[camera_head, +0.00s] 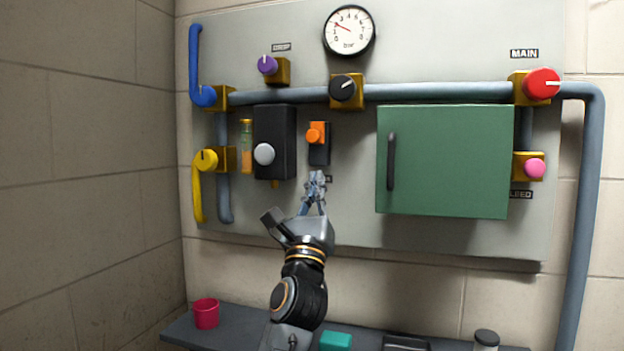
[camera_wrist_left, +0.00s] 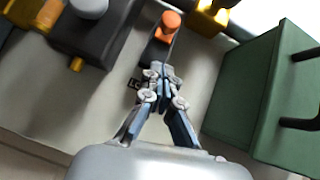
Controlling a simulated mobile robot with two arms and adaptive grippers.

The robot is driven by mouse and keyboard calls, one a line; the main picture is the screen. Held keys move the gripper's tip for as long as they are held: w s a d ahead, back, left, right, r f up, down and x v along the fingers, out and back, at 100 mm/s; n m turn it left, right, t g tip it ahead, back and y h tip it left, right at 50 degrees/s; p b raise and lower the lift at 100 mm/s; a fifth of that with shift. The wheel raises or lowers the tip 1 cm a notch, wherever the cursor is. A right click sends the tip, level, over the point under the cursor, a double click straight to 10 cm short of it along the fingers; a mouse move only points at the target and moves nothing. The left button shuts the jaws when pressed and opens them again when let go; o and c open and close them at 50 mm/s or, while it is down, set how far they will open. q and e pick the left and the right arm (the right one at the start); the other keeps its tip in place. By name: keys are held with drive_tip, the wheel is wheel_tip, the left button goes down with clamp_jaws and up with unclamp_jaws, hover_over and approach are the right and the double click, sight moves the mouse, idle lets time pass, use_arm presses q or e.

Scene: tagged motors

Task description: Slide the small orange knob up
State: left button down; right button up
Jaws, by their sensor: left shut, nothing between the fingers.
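The small orange knob (camera_head: 316,133) sits on a narrow dark upright slider plate (camera_head: 320,157) on the grey wall panel. In the head view the knob is in the upper part of the plate. The knob also shows in the left wrist view (camera_wrist_left: 171,20), near the top. My right gripper is not in view.
A black box with a white knob (camera_head: 264,153) stands left of the slider. A green cabinet (camera_head: 447,160) with a dark handle projects on the right. A black valve knob (camera_head: 343,86) and a pipe run above. A shelf (camera_head: 258,325) with a red cup (camera_head: 206,313) lies below.

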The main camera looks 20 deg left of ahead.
use_arm(q)
drive_tip(key=b+v, duration=0.2)
drive_tip(key=v, duration=0.6)
drive_tip(key=shift+s+d+f, duration=0.1)
